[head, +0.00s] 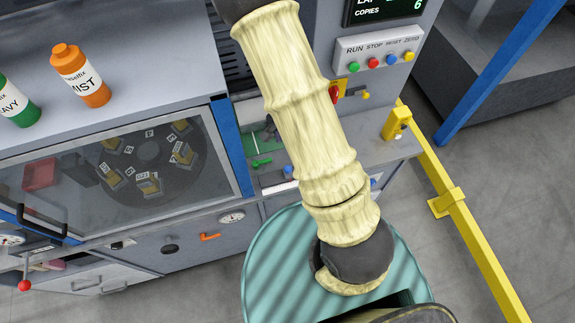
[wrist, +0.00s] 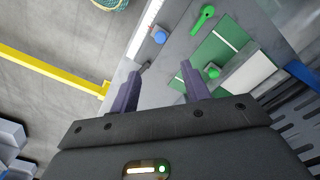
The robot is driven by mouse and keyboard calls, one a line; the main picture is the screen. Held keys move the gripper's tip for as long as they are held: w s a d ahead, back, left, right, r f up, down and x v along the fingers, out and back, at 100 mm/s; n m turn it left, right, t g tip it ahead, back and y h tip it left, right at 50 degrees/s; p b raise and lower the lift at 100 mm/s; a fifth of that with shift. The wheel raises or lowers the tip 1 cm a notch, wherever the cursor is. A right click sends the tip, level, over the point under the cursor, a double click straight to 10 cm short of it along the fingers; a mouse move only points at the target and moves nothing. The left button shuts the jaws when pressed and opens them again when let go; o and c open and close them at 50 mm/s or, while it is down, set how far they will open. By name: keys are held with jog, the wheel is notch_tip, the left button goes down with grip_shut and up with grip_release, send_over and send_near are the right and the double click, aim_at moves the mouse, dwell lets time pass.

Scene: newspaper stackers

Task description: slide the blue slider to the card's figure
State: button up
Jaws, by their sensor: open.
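A round blue knob, which looks like the blue slider (wrist: 160,37), sits on the grey panel beyond my fingertips in the wrist view. A blue knob also shows in the head view (head: 288,171), just left of my arm. I cannot make out a card with a figure. My gripper (wrist: 159,73) is open and empty, its two dark fingers apart and pointing towards the panel, short of the knob. In the head view my arm hides part of the panel.
A green lever (wrist: 204,18) and a green knob (wrist: 212,72) stand right of the blue knob, by a green plate (wrist: 207,55) and a white block (wrist: 249,72). A yellow rail (head: 455,205) runs along the right. Orange (head: 80,77) and green (head: 17,105) bottles stand on the left.

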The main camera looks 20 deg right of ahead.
aim_at(288, 171)
notch_tip(288, 171, down, 16)
jog(key=b, duration=0.8)
jog(key=shift+a, duration=0.1)
grip_shut()
